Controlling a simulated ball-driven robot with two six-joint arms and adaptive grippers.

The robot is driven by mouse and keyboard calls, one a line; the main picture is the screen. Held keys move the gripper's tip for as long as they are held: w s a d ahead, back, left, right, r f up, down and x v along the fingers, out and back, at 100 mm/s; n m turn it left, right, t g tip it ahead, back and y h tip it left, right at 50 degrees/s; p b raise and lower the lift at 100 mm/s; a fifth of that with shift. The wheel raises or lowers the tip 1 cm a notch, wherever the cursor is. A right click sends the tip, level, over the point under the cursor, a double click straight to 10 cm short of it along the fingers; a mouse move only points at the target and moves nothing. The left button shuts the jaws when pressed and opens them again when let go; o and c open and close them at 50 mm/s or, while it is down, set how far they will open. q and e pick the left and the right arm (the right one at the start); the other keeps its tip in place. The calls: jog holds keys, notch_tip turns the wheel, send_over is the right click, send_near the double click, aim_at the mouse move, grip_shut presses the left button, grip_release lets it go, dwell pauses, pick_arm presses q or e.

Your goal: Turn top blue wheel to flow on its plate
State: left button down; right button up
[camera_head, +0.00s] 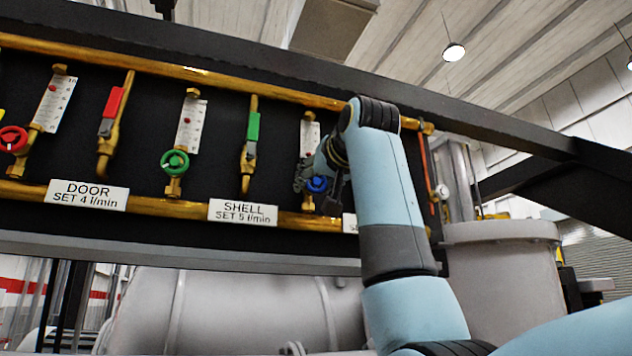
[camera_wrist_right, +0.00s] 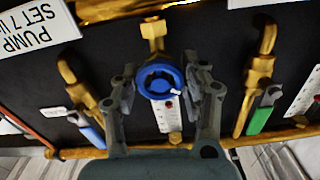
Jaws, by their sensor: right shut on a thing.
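The blue wheel (camera_head: 317,184) sits on a brass valve below a white flow scale (camera_head: 309,135) in the head view. My right gripper (camera_head: 325,180) reaches it from the right, and my arm hides part of this column. In the right wrist view, turned upside down, the blue wheel (camera_wrist_right: 160,80) lies between the two fingers of my right gripper (camera_wrist_right: 162,84), which is shut on it. The scale (camera_wrist_right: 168,118) with a red float shows past the wheel. The plate (camera_wrist_right: 36,28) reads "PUMP SET 7 l/", its end cut off. My left gripper is out of view.
The green wheel (camera_head: 174,162) and red wheel (camera_head: 13,139) are on columns to the left, above the SHELL plate (camera_head: 242,213) and DOOR plate (camera_head: 87,195). A green-handled lever (camera_wrist_right: 262,112) and a blue-handled lever (camera_wrist_right: 91,131) flank my gripper.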

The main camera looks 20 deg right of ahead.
jog(key=shift+n, duration=0.4)
jog(key=shift+n+b, duration=0.35)
jog(key=shift+n, duration=0.55)
jog(key=n+b, duration=0.1)
jog(key=n, duration=0.2)
jog(key=shift+n, duration=0.3)
jog(key=n+b, duration=0.2)
jog(key=n, duration=0.4)
jog(key=shift+f, duration=0.1)
jog(key=n+b, duration=0.2)
jog(key=n, duration=0.4)
jog(key=shift+n, duration=0.4)
jog(key=n+b, duration=0.2)
jog(key=n, duration=0.3)
jog(key=shift+n, duration=0.3)
jog(key=shift+f, duration=0.1)
